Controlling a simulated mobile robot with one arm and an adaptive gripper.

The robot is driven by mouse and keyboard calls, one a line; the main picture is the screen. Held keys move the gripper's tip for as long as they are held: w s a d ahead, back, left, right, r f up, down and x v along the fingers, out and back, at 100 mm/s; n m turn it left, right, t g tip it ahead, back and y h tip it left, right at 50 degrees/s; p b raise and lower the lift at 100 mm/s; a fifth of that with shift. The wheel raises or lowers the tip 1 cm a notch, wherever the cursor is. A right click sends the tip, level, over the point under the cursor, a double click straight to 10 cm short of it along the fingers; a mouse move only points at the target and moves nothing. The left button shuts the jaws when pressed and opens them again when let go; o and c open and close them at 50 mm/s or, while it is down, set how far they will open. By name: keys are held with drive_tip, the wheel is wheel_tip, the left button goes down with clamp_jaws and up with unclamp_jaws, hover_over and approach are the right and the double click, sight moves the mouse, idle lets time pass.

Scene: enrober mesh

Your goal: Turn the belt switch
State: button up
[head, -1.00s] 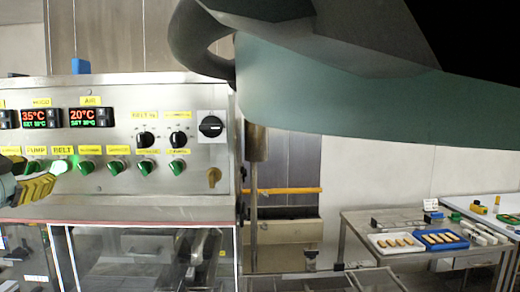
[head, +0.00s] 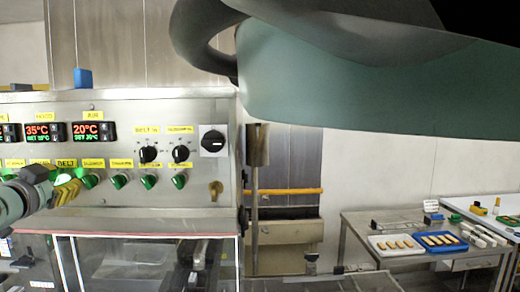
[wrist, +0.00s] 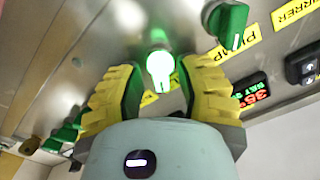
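The belt switch is a brightly lit green knob (wrist: 160,68) in the wrist view, on the metal panel just beyond my fingertips. My gripper (wrist: 160,85) has its two yellow ridged fingers apart, one on each side of the knob. I cannot tell whether either finger touches it. A yellow label (wrist: 162,104) beside the knob is mostly hidden by the fingers. In the head view my gripper (head: 68,190) is at the panel's left, just below the yellow BELT label (head: 66,163), and hides the switch there.
The PUMP label (wrist: 238,46) and its green knob (wrist: 229,24) are close by in the wrist view. Several similar green knobs, such as one (head: 119,181), continue rightward. Black dials (head: 148,154) sit above. A table with trays (head: 395,246) stands far right.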

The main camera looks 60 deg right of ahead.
drive_tip(key=shift+a, duration=0.1)
clamp_jaws()
drive_tip(key=shift+f+n+b, duration=0.15)
drive_tip(key=shift+n+b, duration=0.25)
drive_tip(key=shift+b, duration=0.1)
drive_tip(key=shift+w+a+f+n+b, duration=0.1)
drive_tip(key=shift+n+b, duration=0.8)
drive_tip(key=shift+b, duration=0.2)
drive_tip(key=n+b, duration=0.2)
drive_tip(key=shift+n, duration=0.3)
drive_tip(key=n+b, duration=0.1)
drive_tip(key=n, duration=0.1)
drive_tip(key=shift+w+a+n, duration=0.1)
drive_tip(key=shift+n, duration=0.3)
drive_tip(key=shift+n+b, duration=0.55)
drive_tip(key=shift+n, duration=1.35)
drive_tip(key=shift+o, duration=0.9)
unclamp_jaws()
drive_tip(key=shift+r, duration=0.2)
